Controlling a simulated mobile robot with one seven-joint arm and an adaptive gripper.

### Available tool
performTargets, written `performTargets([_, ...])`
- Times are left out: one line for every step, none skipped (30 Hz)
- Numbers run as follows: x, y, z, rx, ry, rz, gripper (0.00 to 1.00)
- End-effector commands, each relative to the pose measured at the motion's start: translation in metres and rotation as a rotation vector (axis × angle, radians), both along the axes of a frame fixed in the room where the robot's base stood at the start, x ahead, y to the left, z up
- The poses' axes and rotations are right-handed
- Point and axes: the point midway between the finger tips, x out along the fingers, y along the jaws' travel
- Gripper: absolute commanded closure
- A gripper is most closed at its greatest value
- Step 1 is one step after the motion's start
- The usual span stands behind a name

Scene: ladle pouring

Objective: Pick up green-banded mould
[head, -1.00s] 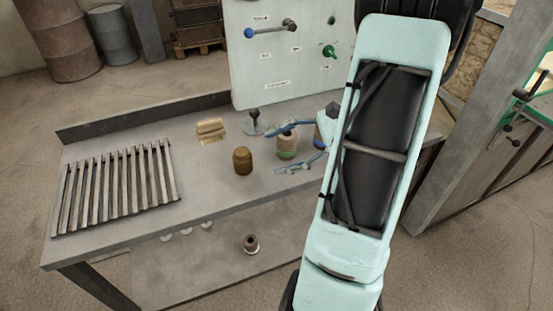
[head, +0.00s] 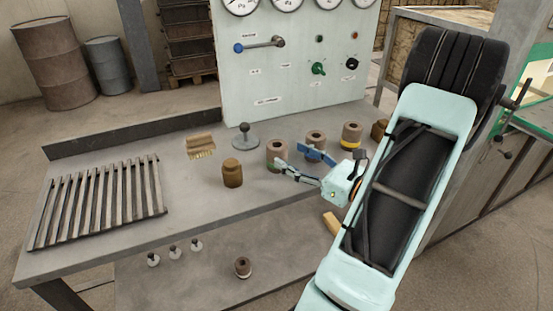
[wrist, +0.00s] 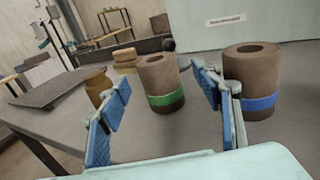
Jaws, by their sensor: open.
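The green-banded mould (wrist: 160,83) is a brown, hollow-topped cylinder with a green ring near its base. In the wrist view it stands upright on the bench between my open fingers, apparently just beyond their tips. In the head view it is the leftmost of the row of moulds (head: 277,152), and its band does not show clearly. My gripper (head: 297,161) is open and empty, low over the bench, to the right of this mould; its blue pads also show in the wrist view (wrist: 158,82). A blue-banded mould (wrist: 250,80) stands just outside the right finger.
A yellow-banded mould (head: 351,136) and another brown piece (head: 379,130) stand farther right. A brown jar (head: 232,173) stands left of the green-banded mould. A gauge panel (head: 290,95) rises behind.

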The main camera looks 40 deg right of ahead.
Motion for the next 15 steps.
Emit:
performTargets([0.004, 0.001, 0.000, -0.001, 0.000, 0.001, 0.41])
performTargets([0.005, 0.002, 0.000, -0.001, 0.000, 0.002, 0.41])
performTargets([0.008, 0.002, 0.000, -0.001, 0.000, 0.002, 0.41])
performTargets([0.010, 0.003, 0.001, -0.002, 0.000, 0.003, 0.41])
performTargets([0.013, 0.004, 0.001, -0.002, 0.000, 0.003, 0.41])
performTargets([0.018, 0.006, 0.001, -0.002, 0.000, 0.003, 0.41])
performTargets([0.022, 0.007, 0.002, -0.003, -0.001, 0.004, 0.41])
performTargets([0.027, 0.009, 0.002, -0.003, -0.002, 0.004, 0.41])
performTargets([0.033, 0.010, 0.003, -0.004, -0.001, 0.005, 0.41])
performTargets([0.038, 0.012, 0.004, -0.004, -0.001, 0.005, 0.41])
performTargets([0.042, 0.012, 0.004, -0.003, -0.002, 0.004, 0.41])
performTargets([0.047, 0.013, 0.004, -0.003, -0.002, 0.004, 0.41])
performTargets([0.050, 0.014, 0.004, -0.003, -0.001, 0.004, 0.41])
performTargets([0.052, 0.014, 0.004, -0.002, 0.000, 0.002, 0.41])
performTargets([0.055, 0.014, 0.004, -0.002, 0.000, 0.001, 0.41])
